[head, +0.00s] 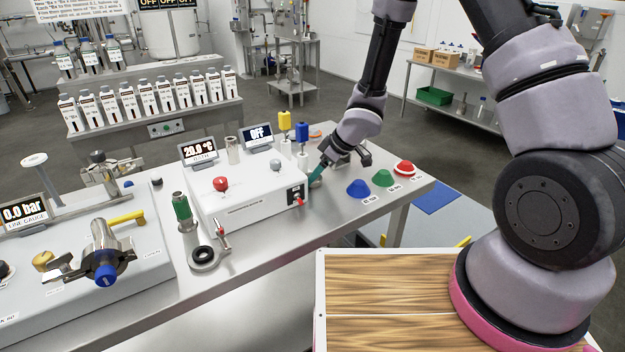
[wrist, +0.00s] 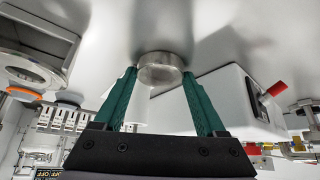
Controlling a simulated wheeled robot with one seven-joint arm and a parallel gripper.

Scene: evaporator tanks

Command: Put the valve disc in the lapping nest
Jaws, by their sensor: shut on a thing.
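My gripper (head: 316,174) points down at the table just right of the white box, its teal fingers close to the tabletop. In the wrist view my gripper (wrist: 160,75) is shut on a short, round, silvery metal piece (wrist: 160,70), which looks like the valve disc. I cannot tell whether it touches the table. Which fixture is the lapping nest is not certain. The wrist view shows a metal fixture with a round opening (wrist: 32,72) at left. A black ring on a flat grey base (head: 203,256) sits in front of the white box.
Blue (head: 358,188), green (head: 382,178) and red (head: 405,168) domes sit to the right. Yellow (head: 285,121) and blue (head: 302,131) topped posts stand behind. A green-topped cylinder (head: 182,210) stands farther left.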

